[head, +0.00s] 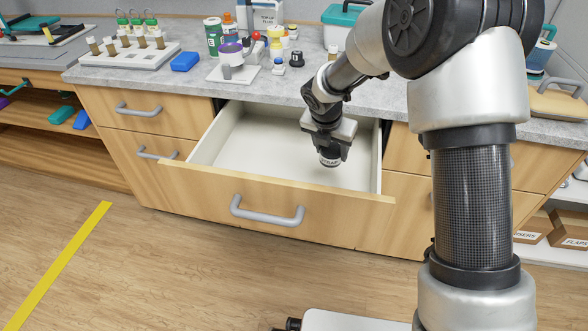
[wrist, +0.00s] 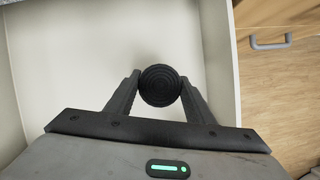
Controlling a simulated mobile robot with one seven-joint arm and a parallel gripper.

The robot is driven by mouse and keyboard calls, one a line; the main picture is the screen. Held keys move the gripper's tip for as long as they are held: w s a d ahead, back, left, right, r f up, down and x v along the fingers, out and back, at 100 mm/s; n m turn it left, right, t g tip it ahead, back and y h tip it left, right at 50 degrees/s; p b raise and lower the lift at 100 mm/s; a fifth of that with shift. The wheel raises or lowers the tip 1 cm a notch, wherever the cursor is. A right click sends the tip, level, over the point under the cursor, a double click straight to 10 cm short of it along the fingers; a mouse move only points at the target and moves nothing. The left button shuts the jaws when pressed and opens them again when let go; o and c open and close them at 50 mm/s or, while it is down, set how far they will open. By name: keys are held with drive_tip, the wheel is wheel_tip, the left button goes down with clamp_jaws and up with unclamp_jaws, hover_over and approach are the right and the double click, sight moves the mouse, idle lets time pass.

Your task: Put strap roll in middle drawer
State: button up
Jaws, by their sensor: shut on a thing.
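The strap roll (head: 330,158) is a small dark cylinder with a pale label band that bears lettering. In the wrist view its round, ridged black end (wrist: 160,85) shows between the two fingers. My gripper (head: 327,146) is shut on it from both sides. It holds the roll over the inside of the open middle drawer (head: 277,207), toward the right side. The drawer is pulled well out, and its white inside looks empty. In the wrist view the drawer's white floor (wrist: 205,20) lies behind the roll. The gap between roll and floor is hard to judge.
The grey counter (head: 290,85) above holds bottles, a vial rack (head: 130,52), a blue block (head: 185,61) and a teal-lidded box (head: 342,20). Closed drawers flank the open one. A yellow line (head: 60,262) crosses the clear wooden floor at left.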

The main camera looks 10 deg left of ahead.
sight(326, 163)
drive_tip(key=shift+a+f+n, duration=0.25)
drive_tip(key=shift+f+n, duration=0.05)
drive_tip(key=shift+f, duration=0.05)
wheel_tip(326, 163, down, 10)
drive_tip(key=b, duration=0.3)
drive_tip(key=shift+w+a+r+b, duration=0.1)
drive_tip(key=shift+r+b, duration=0.1)
drive_tip(key=shift+b, duration=0.1)
drive_tip(key=o, duration=1.1)
drive_tip(key=shift+c, duration=0.2)
drive_tip(key=shift+r, duration=0.45)
drive_tip(key=p+v, duration=0.3)
drive_tip(key=v, duration=0.8)
drive_tip(key=shift+s+r+p, duration=0.2)
drive_tip(key=shift+s+p, duration=0.05)
drive_tip(key=shift+p, duration=0.05)
